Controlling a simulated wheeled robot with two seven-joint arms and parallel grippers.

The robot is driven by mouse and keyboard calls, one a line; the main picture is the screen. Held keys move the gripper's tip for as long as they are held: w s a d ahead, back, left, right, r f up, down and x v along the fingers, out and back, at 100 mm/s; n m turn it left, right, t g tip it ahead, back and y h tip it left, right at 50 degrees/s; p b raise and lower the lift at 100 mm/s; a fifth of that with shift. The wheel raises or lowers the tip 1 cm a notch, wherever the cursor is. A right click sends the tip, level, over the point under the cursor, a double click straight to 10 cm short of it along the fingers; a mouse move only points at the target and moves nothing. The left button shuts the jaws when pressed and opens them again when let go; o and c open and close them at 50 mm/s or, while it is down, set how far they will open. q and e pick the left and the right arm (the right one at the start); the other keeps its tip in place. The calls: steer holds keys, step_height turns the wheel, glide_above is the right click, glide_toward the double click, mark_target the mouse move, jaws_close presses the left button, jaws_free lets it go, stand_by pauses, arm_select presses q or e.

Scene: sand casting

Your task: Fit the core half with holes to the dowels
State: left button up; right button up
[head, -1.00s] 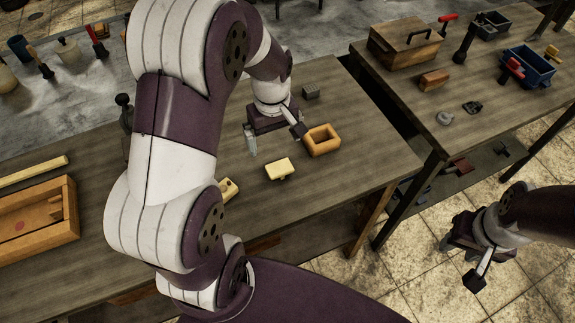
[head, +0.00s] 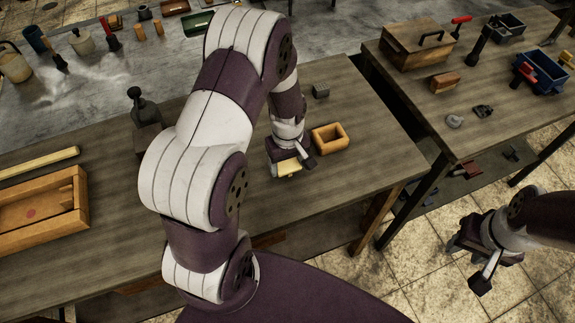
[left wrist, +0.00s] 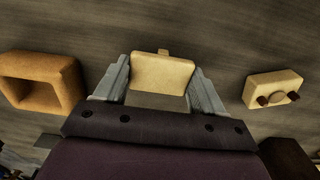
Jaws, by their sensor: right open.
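The core half without visible pegs, a pale yellow block (head: 287,167), lies on the near table. In the left wrist view the block (left wrist: 162,72) sits between the fingers of my left gripper (left wrist: 160,85), with its sides close against them; I cannot tell whether they are closed on it. No holes show on its visible face. The core half with dowels (left wrist: 274,89) lies to the right in the left wrist view, its dark dowels showing; my left arm hides it in the head view. My right gripper (head: 472,265) is open and empty, off the table at the right.
An orange hollow box (head: 330,138) stands just right of my left gripper, with a small grey block (head: 321,91) behind it. A wooden mould frame (head: 40,210) lies at the left. A second table at the right holds a wooden box (head: 412,48) and a blue bin (head: 541,70).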

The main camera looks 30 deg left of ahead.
arm_select(q)
steer(key=c, duration=0.4)
